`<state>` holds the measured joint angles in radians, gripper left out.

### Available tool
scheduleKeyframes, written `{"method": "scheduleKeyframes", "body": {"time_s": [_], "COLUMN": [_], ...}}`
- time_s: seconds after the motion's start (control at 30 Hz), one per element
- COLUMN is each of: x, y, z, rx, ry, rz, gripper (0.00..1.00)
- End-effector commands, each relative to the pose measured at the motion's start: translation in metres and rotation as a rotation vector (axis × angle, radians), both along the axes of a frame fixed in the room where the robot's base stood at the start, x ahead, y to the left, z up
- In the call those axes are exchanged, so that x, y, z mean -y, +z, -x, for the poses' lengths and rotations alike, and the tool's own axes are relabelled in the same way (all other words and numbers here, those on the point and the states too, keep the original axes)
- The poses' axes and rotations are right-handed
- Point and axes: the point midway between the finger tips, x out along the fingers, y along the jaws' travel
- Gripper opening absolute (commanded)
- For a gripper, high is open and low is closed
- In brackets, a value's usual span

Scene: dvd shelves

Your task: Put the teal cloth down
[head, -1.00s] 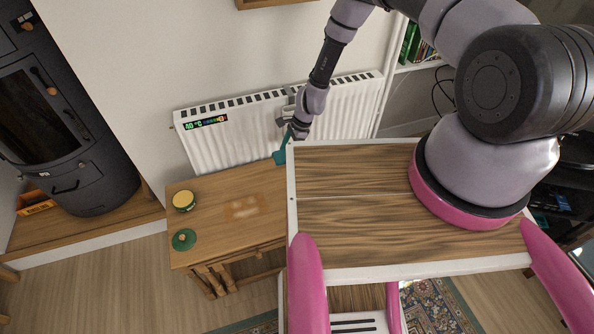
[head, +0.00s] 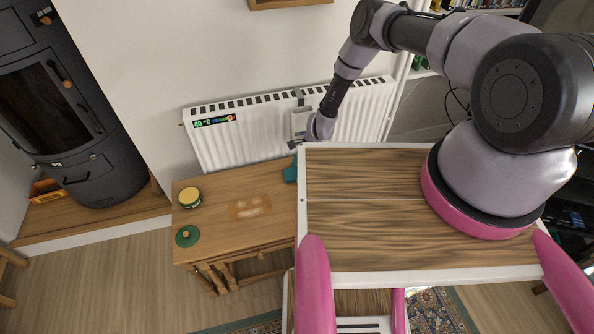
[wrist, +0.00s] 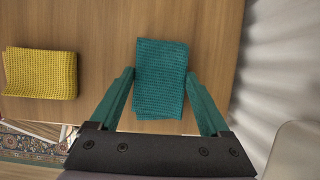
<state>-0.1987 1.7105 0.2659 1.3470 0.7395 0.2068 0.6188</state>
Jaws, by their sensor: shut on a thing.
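The teal cloth (head: 290,172) shows at the right end of the wooden table, partly hidden by my own top. In the wrist view the folded, ribbed teal cloth (wrist: 160,80) is against the wood, between the fingertips of my gripper (wrist: 160,74). My gripper is shut on it, one teal finger at each side. From this angle I cannot tell whether the cloth touches the wood. In the head view the fingers are mostly hidden.
A folded yellow cloth (wrist: 40,74) lies left of the teal one. A yellow-topped tin (head: 190,197) and green lid (head: 187,236) stand on the table's left part (head: 225,182). A white radiator (head: 245,135) stands close behind. Wood between the cloths is clear.

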Motion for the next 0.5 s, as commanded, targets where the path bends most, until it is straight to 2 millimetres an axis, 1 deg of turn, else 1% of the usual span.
{"method": "scheduleKeyframes", "body": {"time_s": [0.37, 0.4, 0.43, 0.5], "x": [0.0002, 0.0002, 0.0001, 0.0001], "y": [-0.0043, -0.0041, -0.0040, -0.0038], "z": [0.0000, -0.0004, -0.0003, -0.0003], "rx": [0.000, 0.000, 0.000, 0.000], "ry": [0.000, 0.000, 0.000, 0.000], "rz": [0.000, 0.000, 0.000, 0.000], "gripper": [0.20, 0.92, 1.00, 1.00]}}
